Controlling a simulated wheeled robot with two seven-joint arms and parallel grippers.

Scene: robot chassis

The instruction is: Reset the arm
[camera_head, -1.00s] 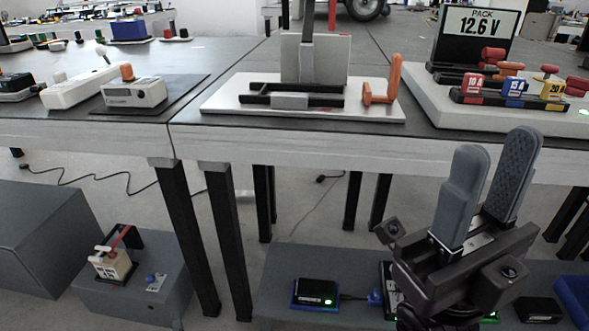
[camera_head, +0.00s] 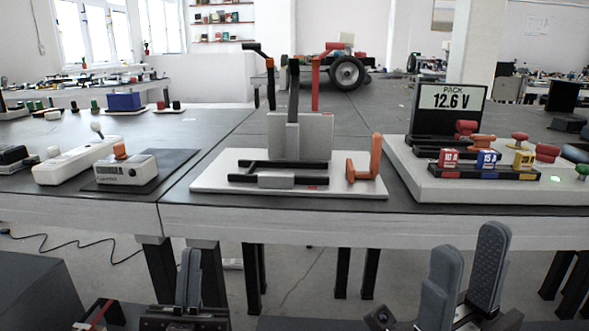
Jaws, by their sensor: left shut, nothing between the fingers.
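My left gripper (camera_head: 188,255) is low in the head view, left of the middle, below the table's front edge. Its dark fingers are together with nothing between them. My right gripper (camera_head: 469,243) is low at the right, in front of the table edge. Its two grey padded fingers stand upright with a gap between them, and it is empty. The lower parts of both grippers are cut off by the bottom of the picture. Neither gripper appears to touch anything on the table.
A white board (camera_head: 215,180) carries an upright grey plate (camera_head: 310,140) and an orange handle (camera_head: 375,158). At the right are a 12.6 V display (camera_head: 447,110) and coloured blocks. A white device (camera_head: 126,171) sits on a dark mat at the left. Floor shows under the tables.

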